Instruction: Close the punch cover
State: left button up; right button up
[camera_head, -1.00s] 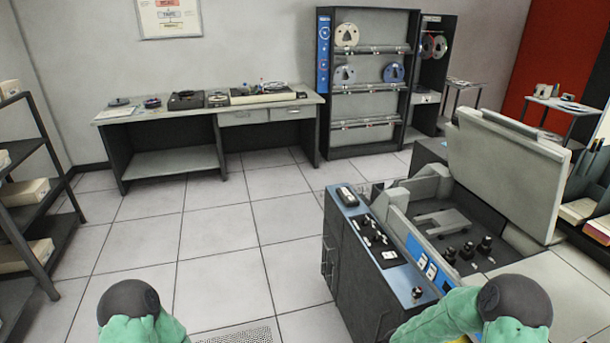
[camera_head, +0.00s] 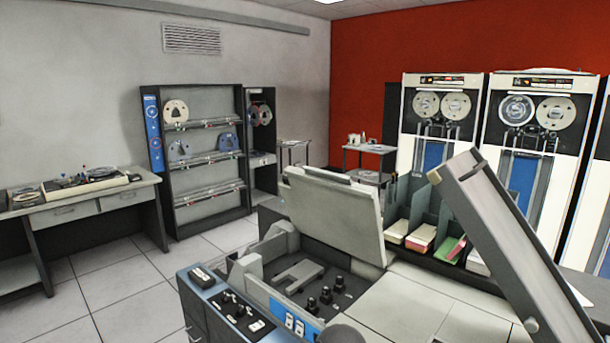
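The punch cover (camera_head: 335,215) is a pale grey panel that stands raised and tilted back over the card punch machine. Below it the machine's open well (camera_head: 305,283) shows a grey plate and several black knobs. A blue control strip (camera_head: 222,312) with black switches runs along the machine's near left side. Neither of my grippers is in view. Only a dark rounded part of my own arm shows at the bottom edge. Nothing is seen touching the cover.
A long grey tilted panel (camera_head: 515,255) rises at the right and blocks part of the view. Card bins (camera_head: 422,238) with coloured cards stand behind the machine. Tape drives (camera_head: 435,125), a reel rack (camera_head: 205,185) and a desk (camera_head: 85,203) line the walls. Floor is free at left.

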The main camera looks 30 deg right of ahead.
aim_at(344, 215)
jog(key=i, duration=0.2)
jog(key=i+z, duration=0.1)
jog(key=z, duration=0.25)
jog(key=i+j+z, duration=0.1)
jog(key=z, duration=0.25)
jog(key=i+z, duration=0.1)
jog(key=z, duration=0.25)
